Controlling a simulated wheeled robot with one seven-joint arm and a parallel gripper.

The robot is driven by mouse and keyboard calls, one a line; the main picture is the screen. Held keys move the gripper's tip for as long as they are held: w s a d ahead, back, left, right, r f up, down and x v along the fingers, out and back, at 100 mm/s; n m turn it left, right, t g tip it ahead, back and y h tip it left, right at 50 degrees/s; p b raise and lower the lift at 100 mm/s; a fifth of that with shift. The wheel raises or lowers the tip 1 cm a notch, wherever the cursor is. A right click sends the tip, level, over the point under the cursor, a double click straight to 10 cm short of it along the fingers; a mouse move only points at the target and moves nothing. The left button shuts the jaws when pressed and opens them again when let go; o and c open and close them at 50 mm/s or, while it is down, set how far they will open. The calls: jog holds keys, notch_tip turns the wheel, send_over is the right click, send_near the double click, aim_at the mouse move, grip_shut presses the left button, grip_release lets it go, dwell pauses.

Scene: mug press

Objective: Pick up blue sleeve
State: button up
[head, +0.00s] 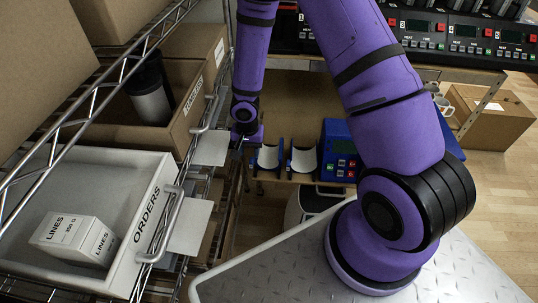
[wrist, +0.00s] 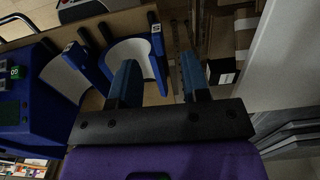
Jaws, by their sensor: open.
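Two curved blue sleeves with pale inner faces stand side by side. In the head view the left sleeve (head: 268,158) is nearest my gripper (head: 243,143), and the right sleeve (head: 303,160) is beside the blue press. In the wrist view the nearer sleeve (wrist: 135,50) has a small label on its edge and is partly hidden by one finger. The other sleeve (wrist: 68,76) lies further left. My gripper (wrist: 158,78) is open, with its two blue fingers apart. Part of the nearer sleeve shows beyond the gap; I cannot tell if a finger touches it.
The blue press (head: 338,150) with buttons stands right of the sleeves. A wire rack on the left holds a white ORDERS bin (head: 120,180) and a cardboard box (head: 185,125). Rack handles and boxes stand close to my gripper. A metal plate surface (head: 450,270) is at front right.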

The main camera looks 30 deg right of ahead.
aim_at(251, 161)
jog(key=shift+s+d+f, duration=0.1)
jog(key=shift+f, duration=3.2)
jog(key=shift+c, duration=0.2)
grip_shut()
